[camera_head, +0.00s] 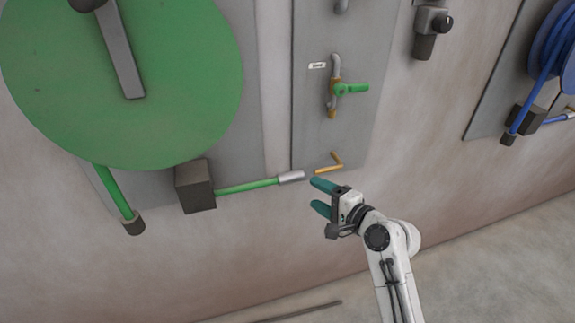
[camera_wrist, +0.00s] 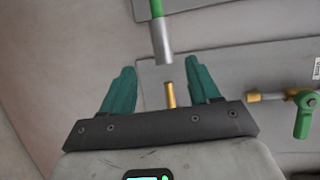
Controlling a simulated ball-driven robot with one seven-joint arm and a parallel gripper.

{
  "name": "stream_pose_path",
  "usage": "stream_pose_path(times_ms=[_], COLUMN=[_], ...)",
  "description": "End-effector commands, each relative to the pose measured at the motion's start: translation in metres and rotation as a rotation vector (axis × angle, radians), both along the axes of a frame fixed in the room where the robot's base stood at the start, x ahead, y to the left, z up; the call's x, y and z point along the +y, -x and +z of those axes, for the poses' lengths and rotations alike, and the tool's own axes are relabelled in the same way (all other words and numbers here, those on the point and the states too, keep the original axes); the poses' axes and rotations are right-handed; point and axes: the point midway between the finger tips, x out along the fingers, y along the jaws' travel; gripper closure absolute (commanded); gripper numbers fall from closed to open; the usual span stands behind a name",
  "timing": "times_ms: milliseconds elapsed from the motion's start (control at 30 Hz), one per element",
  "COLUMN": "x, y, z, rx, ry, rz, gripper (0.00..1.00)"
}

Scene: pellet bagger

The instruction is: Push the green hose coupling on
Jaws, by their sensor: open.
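The green hose (camera_head: 245,187) ends in a silver-grey coupling (camera_head: 291,177), which points right toward a brass pipe end (camera_head: 329,167) on the grey panel. A small gap shows between coupling and pipe. In the wrist view the coupling (camera_wrist: 162,42) points down toward the brass pipe end (camera_wrist: 170,95), nearly in line and apart from it. My gripper (camera_head: 317,195), with teal fingers, is open and empty just below and right of the coupling. In the wrist view the brass pipe end shows between the fingers (camera_wrist: 168,82); the coupling is beyond the fingertips.
A large green hose reel (camera_head: 180,80) hangs at left, with a dark block (camera_head: 195,186) where the hose comes out. A brass valve with a green handle (camera_head: 352,88) sits above the pipe end. A blue reel (camera_head: 553,50) is at far right. The wall below is clear.

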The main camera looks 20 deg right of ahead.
Motion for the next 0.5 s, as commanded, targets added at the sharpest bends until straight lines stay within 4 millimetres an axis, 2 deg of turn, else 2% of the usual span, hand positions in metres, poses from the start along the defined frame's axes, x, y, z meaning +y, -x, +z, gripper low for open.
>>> stream_pose_path(times_ms=[167,500], x=[0.005,0.028], y=[-0.014,-0.067], z=[0.0,-0.011], rx=[-0.004,-0.002], ry=[-0.011,-0.008], rz=[-0.001,0.0], gripper=[0.39,0.39])
